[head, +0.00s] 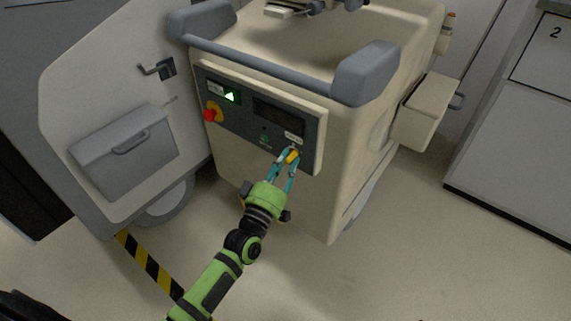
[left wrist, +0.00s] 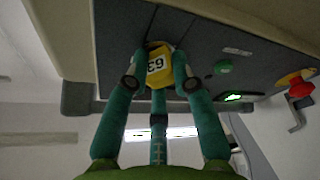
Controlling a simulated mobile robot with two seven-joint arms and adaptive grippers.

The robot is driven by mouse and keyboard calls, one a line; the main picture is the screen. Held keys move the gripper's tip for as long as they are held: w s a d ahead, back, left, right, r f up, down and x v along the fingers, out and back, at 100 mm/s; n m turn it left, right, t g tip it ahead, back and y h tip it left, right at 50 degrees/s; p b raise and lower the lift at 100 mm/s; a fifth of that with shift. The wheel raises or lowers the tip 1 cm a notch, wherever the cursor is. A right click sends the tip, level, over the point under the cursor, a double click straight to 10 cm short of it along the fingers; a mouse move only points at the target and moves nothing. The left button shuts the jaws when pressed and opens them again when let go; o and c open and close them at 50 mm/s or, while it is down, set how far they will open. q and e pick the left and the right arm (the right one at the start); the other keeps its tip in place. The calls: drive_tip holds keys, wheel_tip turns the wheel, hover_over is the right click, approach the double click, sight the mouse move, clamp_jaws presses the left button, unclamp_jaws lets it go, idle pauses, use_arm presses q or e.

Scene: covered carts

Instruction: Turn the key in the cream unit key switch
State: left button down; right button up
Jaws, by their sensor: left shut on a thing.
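The cream unit (head: 275,190) stands in the middle of the head view, with a dark control panel (head: 230,122) on its front. A yellow key (head: 293,156) is at the panel's lower right. In the left wrist view the yellow key tag (left wrist: 160,66) bears the number 63, seen upside down. My left gripper (head: 288,160) has its teal fingers shut on the key, right at the panel. The keyhole itself is hidden behind the key and fingers. My right gripper is not in view.
The panel also carries a red knob on yellow (head: 211,112), a lit green display (head: 230,96) and a dark screen (head: 278,117). A grey handle bar (head: 255,67) runs above it. A grey-white cart (head: 95,100) stands close on the left. The floor at lower right is clear.

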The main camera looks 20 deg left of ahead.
use_arm(q)
drive_tip(key=shift+w+a+m+h, duration=0.1)
drive_tip(key=shift+m+h, duration=0.3)
drive_tip(key=shift+m, duration=0.4)
drive_tip(key=shift+r, duration=0.2)
drive_tip(key=shift+m, duration=0.5)
drive_tip(key=shift+f+m+t+h+b, duration=0.1)
drive_tip(key=shift+m+t+h+b, duration=0.3)
drive_tip(key=shift+m, duration=0.3)
drive_tip(key=shift+m+h, duration=0.4)
drive_tip(key=shift+m, duration=0.3)
drive_tip(key=c, duration=1)
unclamp_jaws()
drive_tip(key=shift+o, duration=0.2)
